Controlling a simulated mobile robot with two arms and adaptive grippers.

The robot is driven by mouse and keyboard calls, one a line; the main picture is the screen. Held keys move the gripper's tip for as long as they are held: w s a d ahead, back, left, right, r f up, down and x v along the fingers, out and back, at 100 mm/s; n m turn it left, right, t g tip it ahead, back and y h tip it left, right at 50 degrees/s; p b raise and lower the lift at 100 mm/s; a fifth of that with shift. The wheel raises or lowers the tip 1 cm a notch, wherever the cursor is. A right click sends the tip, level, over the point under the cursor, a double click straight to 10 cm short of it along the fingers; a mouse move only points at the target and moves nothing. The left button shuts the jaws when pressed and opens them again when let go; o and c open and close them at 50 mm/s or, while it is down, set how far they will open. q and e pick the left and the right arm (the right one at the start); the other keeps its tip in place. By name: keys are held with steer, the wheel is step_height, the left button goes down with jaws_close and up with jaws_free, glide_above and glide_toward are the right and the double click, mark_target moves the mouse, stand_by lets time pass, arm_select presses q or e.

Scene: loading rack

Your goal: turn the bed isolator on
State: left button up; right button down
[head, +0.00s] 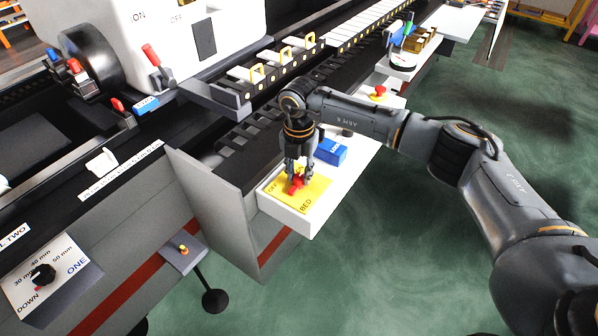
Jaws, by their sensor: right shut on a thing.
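The bed isolator is a red knob (295,184) on a yellow plate (314,188) marked OFF and BED, at the front end of a white ledge (290,215). My right gripper (297,178) points down over the plate and is shut on the red knob, hiding much of it. The knob's exact angle is hard to tell behind the fingers. My left gripper is not in the head view.
A blue block (330,151) sits on the ledge just behind the plate. A red button (379,91) on yellow is farther back. A grey panel (215,205) stands left of the ledge. A dial box (45,275) is at lower left. Green floor lies open at right.

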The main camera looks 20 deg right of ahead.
mark_target(299, 177)
stand_by(0.3)
steer(key=c, duration=1)
jaws_free()
step_height(299, 177, up, 12)
steer(key=shift+r, duration=0.1)
